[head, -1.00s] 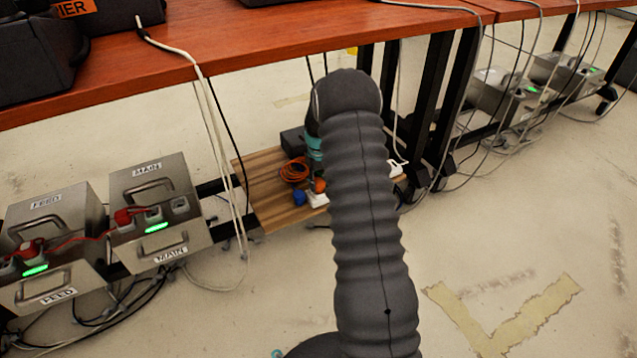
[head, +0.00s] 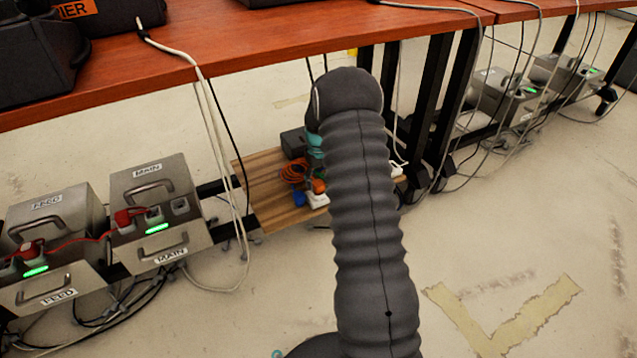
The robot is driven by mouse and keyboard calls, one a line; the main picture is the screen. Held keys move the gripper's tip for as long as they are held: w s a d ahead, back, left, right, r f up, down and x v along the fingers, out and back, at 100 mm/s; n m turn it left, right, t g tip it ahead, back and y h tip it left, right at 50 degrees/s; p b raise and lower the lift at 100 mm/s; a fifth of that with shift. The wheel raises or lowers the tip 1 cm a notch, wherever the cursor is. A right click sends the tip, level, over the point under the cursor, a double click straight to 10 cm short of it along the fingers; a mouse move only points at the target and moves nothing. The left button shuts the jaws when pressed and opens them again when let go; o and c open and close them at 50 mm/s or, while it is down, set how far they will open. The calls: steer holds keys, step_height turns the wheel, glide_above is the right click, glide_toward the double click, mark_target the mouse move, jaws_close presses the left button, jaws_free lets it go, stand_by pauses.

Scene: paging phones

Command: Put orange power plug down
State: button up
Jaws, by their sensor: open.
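An orange power plug (head: 319,187) shows beside my arm, low over a wooden board (head: 262,192) under the red-brown table. A coil of orange cable (head: 294,173) lies on the board just left of it. My gripper (head: 315,160) is partly in view as a teal part at the left edge of my dark sleeved arm. Its fingertips are mostly hidden by the arm. It is open, close to the orange plug; I cannot tell whether they touch.
A blue plug (head: 299,198), a white plug or socket (head: 318,200) and a dark box (head: 293,142) are on the board. Metal FEED (head: 60,225) and MAIN (head: 150,185) boxes stand left. Table legs (head: 428,100) and hanging cables (head: 215,130) frame the space.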

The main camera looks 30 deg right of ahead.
mark_target(319, 183)
steer(key=shift+r+p, duration=0.4)
steer(key=shift+r, duration=2.7)
